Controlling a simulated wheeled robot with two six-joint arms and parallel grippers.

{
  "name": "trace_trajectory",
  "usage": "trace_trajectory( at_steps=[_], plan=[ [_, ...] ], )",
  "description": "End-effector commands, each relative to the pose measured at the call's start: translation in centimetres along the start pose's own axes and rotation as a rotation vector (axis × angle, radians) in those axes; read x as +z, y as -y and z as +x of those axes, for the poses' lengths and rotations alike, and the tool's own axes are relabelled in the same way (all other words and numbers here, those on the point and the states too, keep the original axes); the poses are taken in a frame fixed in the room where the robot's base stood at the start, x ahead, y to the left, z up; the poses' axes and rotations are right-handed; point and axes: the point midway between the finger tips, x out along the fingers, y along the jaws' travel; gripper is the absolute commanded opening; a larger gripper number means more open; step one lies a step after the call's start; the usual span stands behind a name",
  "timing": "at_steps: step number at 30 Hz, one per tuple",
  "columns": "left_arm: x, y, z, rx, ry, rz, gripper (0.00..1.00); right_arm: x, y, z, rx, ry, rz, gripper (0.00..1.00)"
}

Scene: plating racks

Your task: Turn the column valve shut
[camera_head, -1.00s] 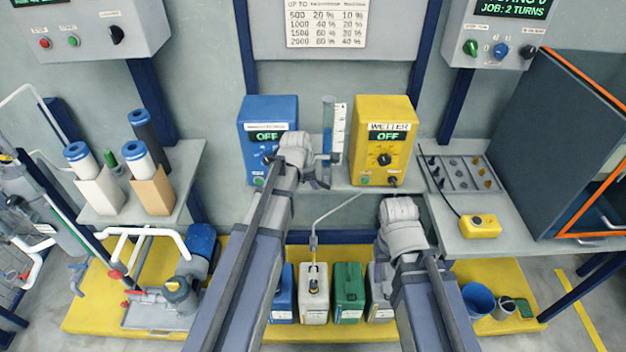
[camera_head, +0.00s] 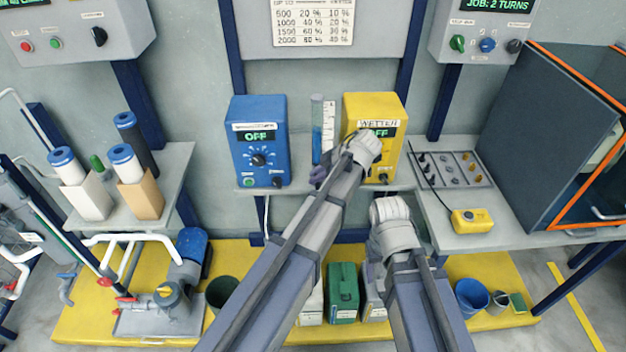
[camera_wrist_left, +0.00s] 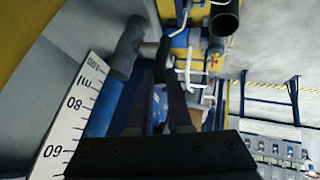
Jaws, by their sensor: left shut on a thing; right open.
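The measuring column (camera_head: 317,125) stands between the blue and yellow boxes, with a white scale (camera_head: 329,128) beside it. In the left wrist view the scale (camera_wrist_left: 75,115) runs up the left side, and a grey valve body (camera_wrist_left: 125,48) sits at the column's end. My left gripper (camera_head: 318,176) is at the column's foot. Its fingers also show in the left wrist view (camera_wrist_left: 160,92), shut on a dark valve handle (camera_wrist_left: 162,58). The handle's grip is mostly hidden between the fingers. My right gripper (camera_head: 374,275) is open and low in front of the shelf, partly hidden by its own arm.
The blue box (camera_head: 258,110) and yellow box (camera_head: 357,108) both read OFF and flank the column closely. A yellow pendant (camera_head: 470,222) lies on the right table. Canisters (camera_head: 343,290) and a dark bin (camera_head: 222,292) stand on the yellow floor platform.

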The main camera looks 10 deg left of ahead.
Motion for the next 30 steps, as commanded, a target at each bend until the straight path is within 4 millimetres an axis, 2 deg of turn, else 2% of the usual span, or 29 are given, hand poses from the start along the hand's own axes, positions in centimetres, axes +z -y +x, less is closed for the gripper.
trace_trajectory(
  at_steps=[7, 23, 24, 30],
  plan=[
    [0.52, 0.10, -0.11, -0.003, -0.064, 0.026, 0.00, -0.06, 0.10, 1.02, 0.000, 0.000, 0.000, 0.62],
    [0.49, 0.10, -0.27, -0.002, -0.081, 0.032, 0.00, -0.07, 0.11, 1.12, 0.000, 0.000, 0.000, 0.62],
    [0.49, 0.10, -0.27, -0.002, -0.081, 0.032, 0.20, -0.07, 0.11, 1.12, 0.000, 0.000, 0.000, 0.62],
    [0.45, 0.03, -0.28, -0.001, -0.083, 0.032, 0.42, -0.07, 0.11, 1.10, 0.000, 0.000, 0.000, 0.62]
  ],
)
